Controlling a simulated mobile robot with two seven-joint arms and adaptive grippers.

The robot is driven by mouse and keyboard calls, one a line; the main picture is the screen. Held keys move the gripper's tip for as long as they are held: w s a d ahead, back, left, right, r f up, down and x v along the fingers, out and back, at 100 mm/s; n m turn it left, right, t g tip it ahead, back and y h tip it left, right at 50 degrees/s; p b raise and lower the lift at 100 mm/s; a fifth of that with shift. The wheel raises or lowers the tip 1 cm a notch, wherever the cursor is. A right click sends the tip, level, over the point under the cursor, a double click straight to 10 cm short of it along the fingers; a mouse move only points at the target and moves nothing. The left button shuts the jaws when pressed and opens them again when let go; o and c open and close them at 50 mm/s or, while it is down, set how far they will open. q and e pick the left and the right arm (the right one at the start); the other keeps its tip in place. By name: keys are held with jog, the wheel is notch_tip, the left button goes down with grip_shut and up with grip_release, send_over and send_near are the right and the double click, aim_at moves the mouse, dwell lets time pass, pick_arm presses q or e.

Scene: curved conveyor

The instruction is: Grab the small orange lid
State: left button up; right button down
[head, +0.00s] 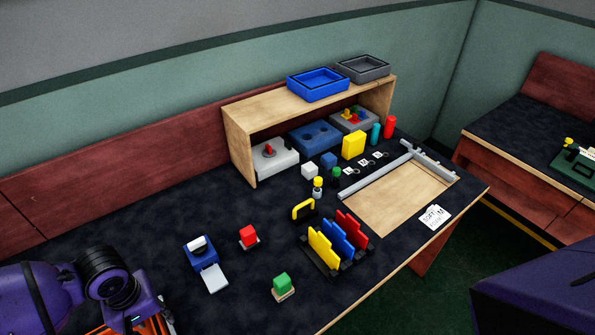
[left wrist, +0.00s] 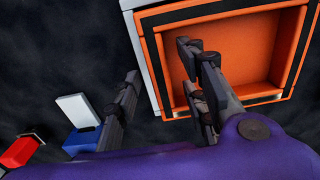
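A square orange piece with a recessed inside and a dark band round its rim (left wrist: 226,15) fills the upper right of the left wrist view; I cannot tell whether it is the lid or an open box. In the head view only a bit of orange (head: 155,326) shows at the bottom left, mostly hidden by my left arm. My left gripper (left wrist: 160,62) is open, its fingers apart on either side of the piece's left edge in the picture; whether they touch it is unclear. Nothing is seen held. My right gripper is out of view.
A blue box with a white flap (head: 203,252), a red block (head: 249,236) and a green block (head: 282,286) stand nearby on the dark table. A rack of coloured plates (head: 335,240) and a wooden shelf (head: 240,150) stand farther back. The table's front edge is close.

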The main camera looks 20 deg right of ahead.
pick_arm(q)
grip_shut()
